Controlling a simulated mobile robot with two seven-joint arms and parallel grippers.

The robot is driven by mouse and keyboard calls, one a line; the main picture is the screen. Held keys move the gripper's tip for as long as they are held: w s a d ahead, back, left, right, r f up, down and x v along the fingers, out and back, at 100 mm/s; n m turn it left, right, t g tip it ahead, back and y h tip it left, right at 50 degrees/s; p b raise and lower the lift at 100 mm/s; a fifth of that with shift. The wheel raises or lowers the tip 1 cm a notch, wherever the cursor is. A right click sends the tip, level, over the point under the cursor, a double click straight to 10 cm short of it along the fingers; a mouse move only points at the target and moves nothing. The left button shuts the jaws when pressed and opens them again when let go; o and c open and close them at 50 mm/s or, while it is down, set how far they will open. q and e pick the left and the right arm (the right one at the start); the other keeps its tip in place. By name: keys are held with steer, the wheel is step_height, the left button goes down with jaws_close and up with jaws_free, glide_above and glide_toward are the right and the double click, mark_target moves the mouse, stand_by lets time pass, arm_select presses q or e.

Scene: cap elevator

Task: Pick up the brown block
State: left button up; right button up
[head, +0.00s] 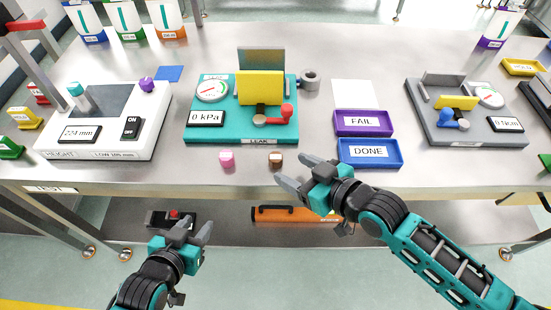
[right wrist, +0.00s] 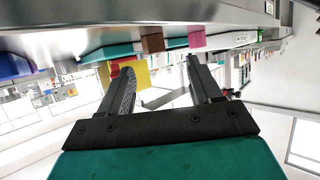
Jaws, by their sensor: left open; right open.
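The brown block (head: 276,158) is small, with a pale top, and sits near the table's front edge just in front of the teal LEAK station. In the right wrist view the brown block (right wrist: 153,43) appears at the top, beyond the fingers and between their directions. My right gripper (head: 295,172) is open and empty, right of and slightly nearer the edge than the block, not touching it. The right wrist view shows its two spread fingers (right wrist: 160,80). My left gripper (head: 192,230) is open and empty, in front of the table edge at lower left.
A pink block (head: 227,159) stands left of the brown one. The LEAK station (head: 241,133) is behind. The blue DONE tray (head: 369,164) and purple FAIL tray (head: 362,134) lie to the right. The white HEIGHT station (head: 130,142) is at left. The table front is otherwise mostly clear.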

mark_target(279, 160)
steer(key=shift+d+f+b+x, duration=0.1)
steer(key=shift+d+b+x, duration=0.1)
steer(key=shift+x, duration=1.35)
steer(key=shift+d+f+b+x, duration=0.1)
steer(key=shift+b+x, duration=0.1)
steer(key=shift+x, duration=1.4)
steer(key=shift+w, duration=0.2)
jaws_close()
